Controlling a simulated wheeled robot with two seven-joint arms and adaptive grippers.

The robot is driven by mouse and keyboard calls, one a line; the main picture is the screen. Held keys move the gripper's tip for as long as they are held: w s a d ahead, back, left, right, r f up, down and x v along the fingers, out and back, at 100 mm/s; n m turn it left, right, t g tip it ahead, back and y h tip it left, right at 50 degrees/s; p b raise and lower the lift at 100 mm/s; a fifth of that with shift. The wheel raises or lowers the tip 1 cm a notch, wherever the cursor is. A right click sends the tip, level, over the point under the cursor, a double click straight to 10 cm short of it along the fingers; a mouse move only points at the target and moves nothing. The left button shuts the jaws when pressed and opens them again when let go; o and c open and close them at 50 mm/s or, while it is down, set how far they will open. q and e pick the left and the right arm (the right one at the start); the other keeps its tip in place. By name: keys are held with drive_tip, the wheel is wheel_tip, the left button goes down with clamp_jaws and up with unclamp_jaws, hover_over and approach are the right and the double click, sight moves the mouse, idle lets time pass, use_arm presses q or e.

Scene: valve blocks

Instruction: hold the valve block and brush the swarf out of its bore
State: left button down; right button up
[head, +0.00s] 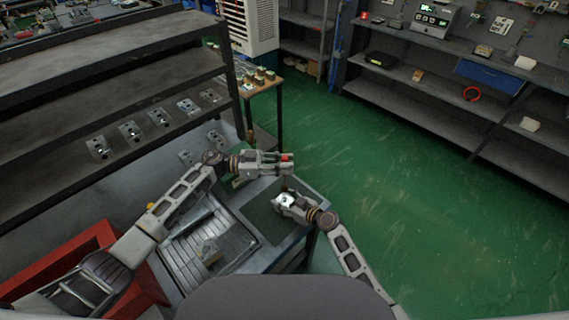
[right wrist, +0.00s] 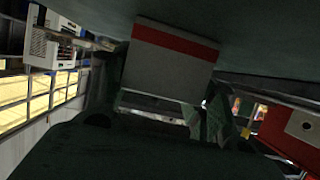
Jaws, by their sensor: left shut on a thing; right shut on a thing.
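My left gripper (head: 286,164) is shut on what looks like the brush. A small red part (head: 287,157) shows at its fingertips, and a thin brown part (head: 284,185) shows below them. My right gripper (head: 286,201) is below and is shut on a bright metal valve block (head: 287,198). The brown part is directly above this block; I cannot tell whether it is in the bore or only near it. The bore and any swarf are too small to see. The right wrist view is dark; a grey shape with a red band (right wrist: 170,60) fills its middle, and I cannot tell what it is.
A ribbed metal tray (head: 185,247) holds a small block (head: 208,252). A red bin (head: 98,238) is at the left. A dark mat (head: 262,220) lies beneath the grippers. Green floor is clear at right.

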use_arm(q)
drive_tip(key=shift+f, duration=2.25)
drive_tip(key=shift+f, duration=1.7)
idle(0.7)
drive_tip(key=shift+r, duration=0.35)
idle(0.9)
drive_tip(key=shift+f, duration=0.3)
drive_tip(key=shift+f, duration=0.5)
drive_tip(key=shift+a+r, duration=0.1)
drive_tip(key=shift+r, duration=0.4)
drive_tip(key=shift+r, duration=0.35)
drive_tip(key=shift+r, duration=0.35)
